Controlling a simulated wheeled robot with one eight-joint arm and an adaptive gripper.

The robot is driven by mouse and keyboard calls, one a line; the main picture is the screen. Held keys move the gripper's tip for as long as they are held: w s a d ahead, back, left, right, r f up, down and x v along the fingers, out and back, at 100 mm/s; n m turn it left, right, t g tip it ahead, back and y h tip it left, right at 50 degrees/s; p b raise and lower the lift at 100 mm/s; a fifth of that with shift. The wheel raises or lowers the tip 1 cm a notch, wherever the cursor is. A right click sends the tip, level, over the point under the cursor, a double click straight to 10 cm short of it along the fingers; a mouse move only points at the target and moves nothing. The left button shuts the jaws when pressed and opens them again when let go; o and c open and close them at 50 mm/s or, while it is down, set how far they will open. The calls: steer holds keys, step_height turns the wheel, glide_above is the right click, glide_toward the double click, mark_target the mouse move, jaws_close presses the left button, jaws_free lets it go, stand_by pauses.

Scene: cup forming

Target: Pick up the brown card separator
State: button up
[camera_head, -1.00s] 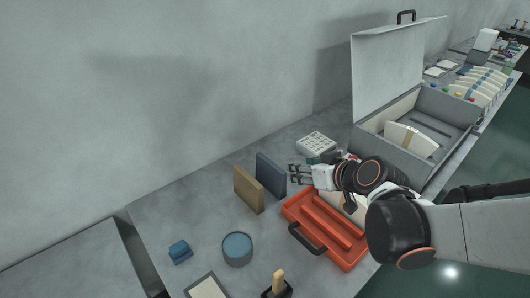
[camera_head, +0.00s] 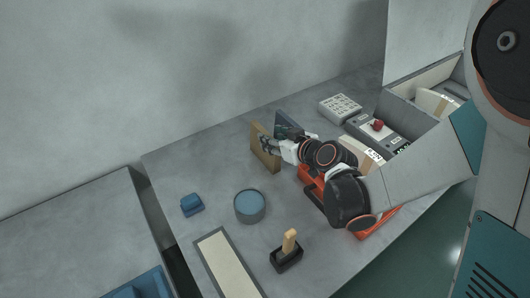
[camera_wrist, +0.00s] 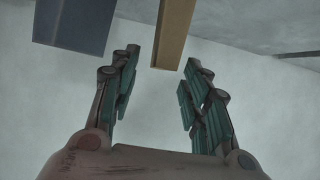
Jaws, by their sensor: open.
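The brown card separator (camera_head: 266,161) stands upright on the grey table, left of a dark blue-grey separator (camera_head: 288,124). My gripper (camera_head: 268,144) is open right at the brown separator's face and covers part of it in the head view. In the wrist view, the brown separator (camera_wrist: 174,32) shows its narrow edge at the top, lined up between the open fingers (camera_wrist: 161,62), nearer the right one. The blue-grey separator (camera_wrist: 74,22) is at the upper left, beyond the left finger. Contact with the brown separator cannot be told.
A blue round container (camera_head: 250,207) and a small blue block (camera_head: 192,204) lie to the left front. An orange tray (camera_head: 310,180) is partly under my arm. A white gridded block (camera_head: 340,107) and a grey case (camera_head: 400,110) stand to the right.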

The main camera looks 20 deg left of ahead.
steer(key=b+x, duration=0.1)
steer(key=x, duration=0.2)
steer(key=b+x, duration=0.1)
steer(key=x, duration=0.1)
steer(key=shift+w+a+f+b, duration=0.1)
steer(key=shift+a+f+b, duration=0.1)
steer(key=shift+f+b, duration=0.15)
steer(key=shift+c, duration=0.4)
jaws_close()
